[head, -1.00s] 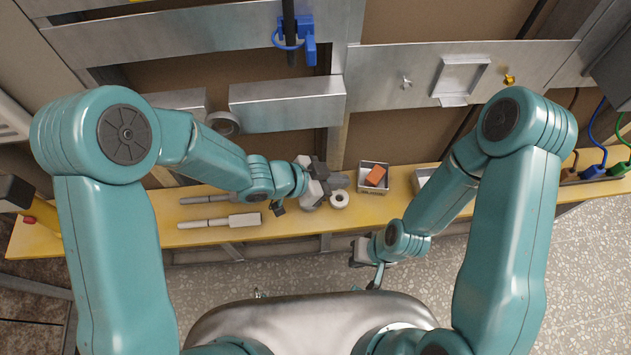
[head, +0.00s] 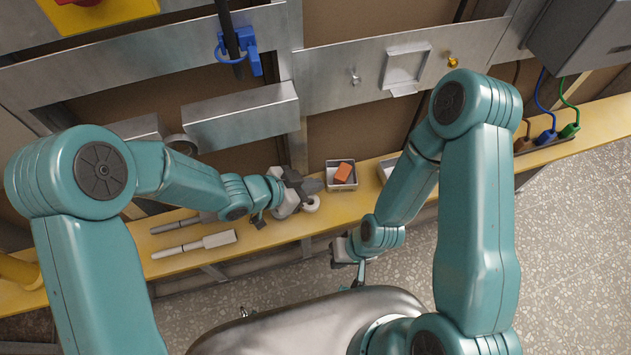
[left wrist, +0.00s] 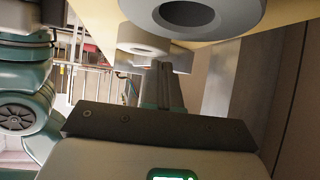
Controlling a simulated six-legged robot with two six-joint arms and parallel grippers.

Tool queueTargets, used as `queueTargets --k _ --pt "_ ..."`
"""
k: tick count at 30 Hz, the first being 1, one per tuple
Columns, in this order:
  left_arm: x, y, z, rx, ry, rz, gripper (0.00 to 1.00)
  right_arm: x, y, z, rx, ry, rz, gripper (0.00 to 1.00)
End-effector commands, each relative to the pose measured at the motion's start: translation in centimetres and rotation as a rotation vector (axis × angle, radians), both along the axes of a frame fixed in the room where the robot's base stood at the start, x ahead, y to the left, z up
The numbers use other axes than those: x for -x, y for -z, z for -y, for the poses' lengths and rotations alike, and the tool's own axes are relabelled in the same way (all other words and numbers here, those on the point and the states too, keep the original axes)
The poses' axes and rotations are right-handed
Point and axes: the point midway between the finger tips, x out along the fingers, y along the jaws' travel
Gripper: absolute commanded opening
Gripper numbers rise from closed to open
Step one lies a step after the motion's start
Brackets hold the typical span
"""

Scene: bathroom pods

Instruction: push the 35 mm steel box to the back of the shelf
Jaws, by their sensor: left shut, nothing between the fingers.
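The shelf is a long yellow board (head: 270,236) along the wall. My left gripper (head: 309,187) is shut and empty, low over the board beside a pale ring (head: 311,204). In the left wrist view its fingers (left wrist: 166,85) are together, with a ring (left wrist: 186,14) large and close above them. I cannot make out a 35 mm steel box for certain; my left gripper and wrist hide part of the board. My right gripper (head: 347,260) hangs in front of the board, away from it; its jaws are too small to judge.
A small tray (head: 342,186) with an orange block (head: 344,172) stands right of my left gripper. Two grey-handled tools (head: 195,244) lie to its left. A long metal box (head: 240,115) is on the wall above. Blue and green plugs (head: 547,136) sit at the right end.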

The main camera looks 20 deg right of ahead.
Motion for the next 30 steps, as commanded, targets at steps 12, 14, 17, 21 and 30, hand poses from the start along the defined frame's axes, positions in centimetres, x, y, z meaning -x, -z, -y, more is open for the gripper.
queueTargets --k 12,14,17,21,30 --pt "0.0 -1.6 0.1 0.001 0.000 0.002 0.00 0.0 -1.3 0.0 0.000 0.000 0.000 0.00" --pt "0.0 -1.5 0.2 0.001 -0.001 0.001 0.00 0.0 -1.1 0.0 0.000 0.000 0.000 0.00" --pt "0.1 -1.4 0.1 0.000 -0.004 0.000 0.00 0.0 -0.8 0.0 0.000 0.000 0.000 0.00" --pt "0.9 -1.4 -3.7 0.001 -0.009 0.001 0.00 0.0 -0.2 0.0 0.000 0.000 0.000 0.00" --pt "2.7 -1.5 -9.7 0.002 -0.008 0.000 0.00 0.0 0.1 0.0 0.000 0.000 0.000 0.00"
